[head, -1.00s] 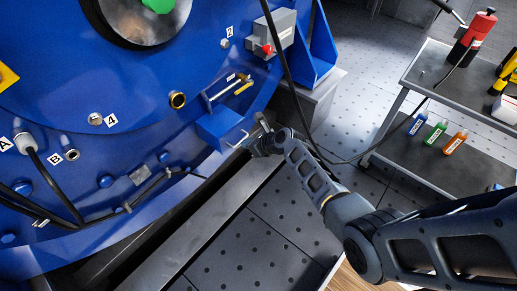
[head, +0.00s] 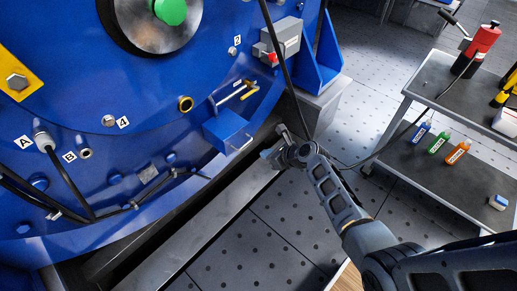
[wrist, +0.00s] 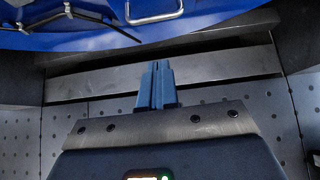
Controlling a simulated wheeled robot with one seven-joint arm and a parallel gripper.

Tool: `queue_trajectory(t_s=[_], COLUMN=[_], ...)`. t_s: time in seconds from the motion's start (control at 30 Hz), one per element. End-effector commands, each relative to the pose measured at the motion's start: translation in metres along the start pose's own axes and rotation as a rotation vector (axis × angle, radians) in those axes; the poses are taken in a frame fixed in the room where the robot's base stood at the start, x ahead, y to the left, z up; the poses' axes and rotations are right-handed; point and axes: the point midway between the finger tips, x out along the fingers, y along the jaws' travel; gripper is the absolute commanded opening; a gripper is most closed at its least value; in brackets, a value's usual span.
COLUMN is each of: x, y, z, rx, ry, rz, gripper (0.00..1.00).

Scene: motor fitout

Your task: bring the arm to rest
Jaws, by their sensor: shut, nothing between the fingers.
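My gripper (head: 270,154) is at the end of my arm, in front of the blue motor housing (head: 90,90), just below and right of a small blue box with a wire handle (head: 228,130). In the wrist view my gripper (wrist: 157,66) has its two blue-grey fingers together with nothing between them. The fingers point toward a steel beam (wrist: 225,66) and the blue housing beyond. The wire handle also shows at the top of the wrist view (wrist: 155,14), apart from the fingertips.
A two-shelf cart (head: 408,95) stands at the right with several bottles and a red cylinder (head: 480,48). A black cable (head: 283,70) hangs down close to my arm. A grey box with a red knob (head: 280,42) is on the housing. The perforated floor (head: 270,235) is open.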

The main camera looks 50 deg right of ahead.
Motion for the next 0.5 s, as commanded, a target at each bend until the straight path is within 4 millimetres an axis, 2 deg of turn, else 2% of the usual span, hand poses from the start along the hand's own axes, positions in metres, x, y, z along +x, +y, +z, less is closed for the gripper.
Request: queue_trajectory(t_s=[0.03, 0.2, 0.33, 0.5], x=[-0.014, -0.040, -0.050, -0.054], y=[0.000, 0.000, 0.000, 0.000], z=[0.002, 0.000, -0.001, -0.001], rx=[0.001, 0.002, 0.002, 0.001], ry=[0.001, 0.002, 0.003, 0.002], rz=[0.000, -0.001, 0.000, 0.000], gripper=[0.00, 0.00, 0.00, 0.00])
